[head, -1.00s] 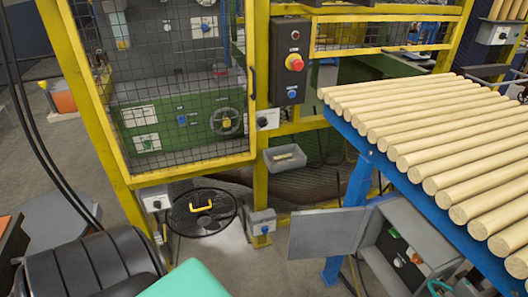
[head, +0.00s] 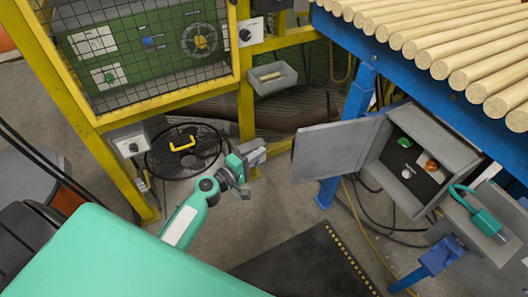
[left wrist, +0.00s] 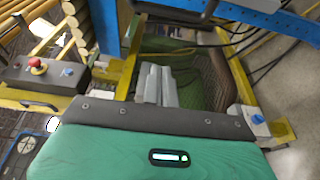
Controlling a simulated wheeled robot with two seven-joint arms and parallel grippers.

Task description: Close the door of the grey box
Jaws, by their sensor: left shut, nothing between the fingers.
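The grey box (head: 437,138) is under the blue-framed table at the right of the head view. Its flat grey door (head: 337,152) stands wide open, swung out to the left. Inside the box are a dark panel with a green part, an orange part and a pale knob. My left gripper (head: 258,153) is shut and empty, left of the door's free edge and apart from it in the picture. Its grey fingers also show in the left wrist view (left wrist: 157,86). I cannot clearly make out the box or its door in the left wrist view.
Wooden rods (head: 430,40) lie on the blue table (head: 400,65). A yellow-framed mesh guard (head: 245,100) stands behind my gripper, with a small grey bin (head: 272,82). A blue table leg (head: 345,125) is behind the door. Cables and a black mat (head: 300,262) lie on the floor.

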